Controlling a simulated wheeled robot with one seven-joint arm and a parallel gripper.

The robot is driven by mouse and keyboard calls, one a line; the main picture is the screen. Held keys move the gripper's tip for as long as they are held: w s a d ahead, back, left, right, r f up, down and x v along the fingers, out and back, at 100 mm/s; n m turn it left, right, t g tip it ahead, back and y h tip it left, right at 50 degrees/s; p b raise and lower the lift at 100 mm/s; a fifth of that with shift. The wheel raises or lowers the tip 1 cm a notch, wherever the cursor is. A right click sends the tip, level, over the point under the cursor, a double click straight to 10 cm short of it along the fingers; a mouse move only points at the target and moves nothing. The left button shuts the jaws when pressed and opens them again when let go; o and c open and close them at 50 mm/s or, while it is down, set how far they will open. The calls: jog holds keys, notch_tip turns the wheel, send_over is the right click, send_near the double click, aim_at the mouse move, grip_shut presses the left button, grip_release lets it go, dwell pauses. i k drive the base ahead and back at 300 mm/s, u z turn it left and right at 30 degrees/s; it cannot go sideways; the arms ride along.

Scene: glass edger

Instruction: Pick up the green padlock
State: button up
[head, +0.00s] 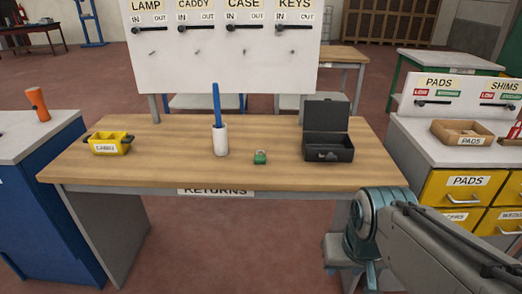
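The green padlock (260,158) is small and sits on the wooden table top (185,175), right of the middle. It stands between a white cup and an open black case, apart from both. My arm shows at the lower right, in front of the table's right front corner. Its teal and grey end part hangs beyond the front edge, away from the padlock. My gripper's fingertips cannot be made out here, so whether it is open or shut does not show.
A white cup (221,140) with a blue stick (216,103) stands left of the padlock. An open black case (328,146) stands right. A yellow caddy (109,144) is at the left. A white board (222,60) rises behind. The front middle of the table is clear.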

aim_at(259, 159)
jog(key=z, duration=0.45)
jog(key=i, duration=1.15)
jog(key=u, duration=0.85)
jog(key=i, duration=0.7)
jog(key=u, duration=0.8)
